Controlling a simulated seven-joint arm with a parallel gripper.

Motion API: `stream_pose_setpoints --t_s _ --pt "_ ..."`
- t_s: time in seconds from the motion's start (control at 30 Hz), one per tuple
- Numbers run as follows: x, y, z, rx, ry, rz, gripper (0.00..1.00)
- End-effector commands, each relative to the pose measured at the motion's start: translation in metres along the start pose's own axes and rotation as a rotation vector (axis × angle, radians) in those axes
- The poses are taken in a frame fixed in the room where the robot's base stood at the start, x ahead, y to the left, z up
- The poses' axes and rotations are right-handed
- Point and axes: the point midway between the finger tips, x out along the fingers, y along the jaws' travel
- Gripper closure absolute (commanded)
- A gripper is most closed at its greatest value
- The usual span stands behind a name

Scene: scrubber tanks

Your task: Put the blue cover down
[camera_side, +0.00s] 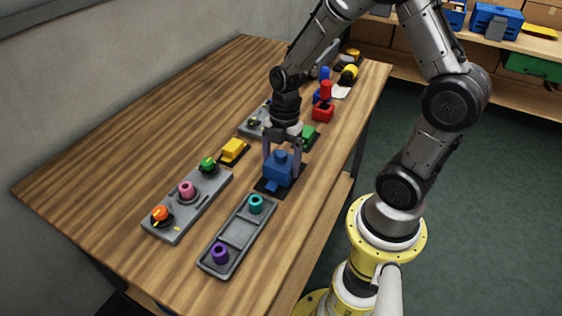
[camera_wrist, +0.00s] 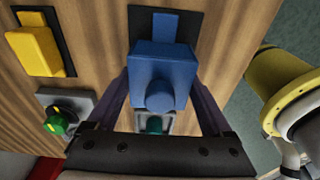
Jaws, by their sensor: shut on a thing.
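The blue cover (camera_side: 279,172) is a blocky piece with a round knob on top and a flat tab at one side. It appears upright over a black square pad (camera_side: 261,189) on the table; I cannot tell whether it touches the pad or hangs just above it. My gripper (camera_side: 281,158) points down, with a finger on each side of the cover, shut on it. In the wrist view the cover (camera_wrist: 162,66) sits between the fingers of my gripper (camera_wrist: 161,84), with the black pad (camera_wrist: 195,22) showing around its tab.
A yellow block (camera_side: 233,149) on a dark pad, a green block (camera_side: 309,134) and a red piece (camera_side: 323,108) stand nearby. A grey tray (camera_side: 236,237) with teal and purple rings and a grey panel (camera_side: 173,233) with knobs lie in front. Bare wood (camera_side: 110,165) is at left.

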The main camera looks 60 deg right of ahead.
Motion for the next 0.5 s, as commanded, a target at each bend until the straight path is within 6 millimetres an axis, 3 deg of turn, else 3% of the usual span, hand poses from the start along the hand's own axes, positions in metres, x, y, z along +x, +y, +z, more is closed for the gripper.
stream_pose_setpoints --t_s 0.07,0.1,0.17,0.5 --pt "0.0025 0.0 0.0003 0.0 0.0 0.0 0.86" --pt "0.0021 0.0001 0.0003 0.0 0.0 0.0 0.08" --pt "0.002 0.0001 0.0002 0.0 0.0 0.0 0.0" --pt "-0.0053 0.0006 0.0 0.0 0.0 0.002 0.0"
